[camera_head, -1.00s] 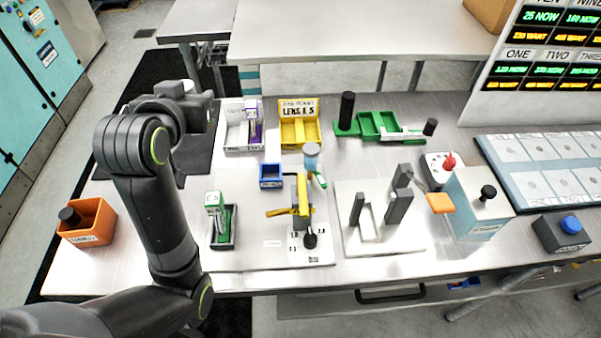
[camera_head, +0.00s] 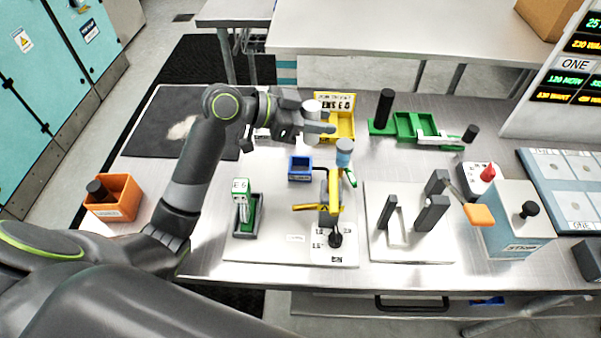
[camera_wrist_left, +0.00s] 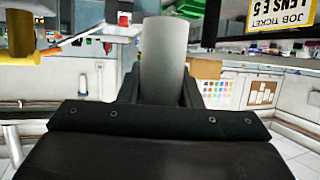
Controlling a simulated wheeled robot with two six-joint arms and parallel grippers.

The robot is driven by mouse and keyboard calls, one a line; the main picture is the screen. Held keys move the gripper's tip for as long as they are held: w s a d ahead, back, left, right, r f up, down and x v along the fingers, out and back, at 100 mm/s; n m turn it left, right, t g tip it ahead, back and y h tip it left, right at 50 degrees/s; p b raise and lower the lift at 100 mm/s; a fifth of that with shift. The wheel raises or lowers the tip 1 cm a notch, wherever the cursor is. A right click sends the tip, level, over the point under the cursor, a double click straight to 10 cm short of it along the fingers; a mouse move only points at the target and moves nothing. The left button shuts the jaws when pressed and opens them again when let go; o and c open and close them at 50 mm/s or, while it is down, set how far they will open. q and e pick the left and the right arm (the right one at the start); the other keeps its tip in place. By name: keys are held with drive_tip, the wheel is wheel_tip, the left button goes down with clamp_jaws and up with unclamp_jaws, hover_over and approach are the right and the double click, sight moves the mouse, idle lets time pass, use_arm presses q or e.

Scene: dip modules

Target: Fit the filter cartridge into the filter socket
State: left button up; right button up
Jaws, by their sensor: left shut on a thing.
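My left gripper (camera_head: 314,126) reaches in from the left over the back middle of the bench. It is shut on an upright pale grey cylinder, which I take to be the filter cartridge (camera_head: 311,108). In the left wrist view the cartridge (camera_wrist_left: 165,60) stands between the dark fingers, its lower end hidden by the gripper body. A light blue cylinder with a grey top (camera_head: 344,152) stands just right of and nearer than the gripper, behind the yellow-armed fixture (camera_head: 330,198). I cannot tell for sure which part is the filter socket. My right gripper is out of view.
A yellow bin (camera_head: 344,128) is close behind the gripper, with a blue box (camera_head: 300,168) in front. A green tray (camera_head: 410,124) with black posts lies to the right. A grey-post fixture (camera_head: 432,213) and a blue-sided box (camera_head: 508,235) stand front right; an orange bin (camera_head: 118,205) is left.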

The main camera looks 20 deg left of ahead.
sight(308, 159)
use_arm(q)
drive_tip(key=shift+s+a+f+m+g+h, duration=0.2)
drive_tip(key=shift+f+m+g, duration=0.1)
drive_tip(key=shift+m+g, duration=0.2)
drive_tip(key=shift+s+a+f+m+g+h, duration=0.1)
drive_tip(key=shift+f+m+g+h, duration=0.15)
drive_tip(key=shift+m+g, duration=0.2)
drive_tip(key=shift+s+a+f+m+g, duration=0.2)
drive_tip(key=shift+a+m+g, duration=0.4)
drive_tip(key=shift+g, duration=0.25)
drive_tip(key=shift+h, duration=0.25)
wheel_tip(308, 159, down, 9)
drive_tip(key=shift+f+p, duration=0.1)
drive_tip(key=shift+p, duration=0.85)
drive_tip(key=shift+f, duration=0.2)
drive_tip(key=shift+f, duration=0.2)
drive_tip(key=o, duration=1)
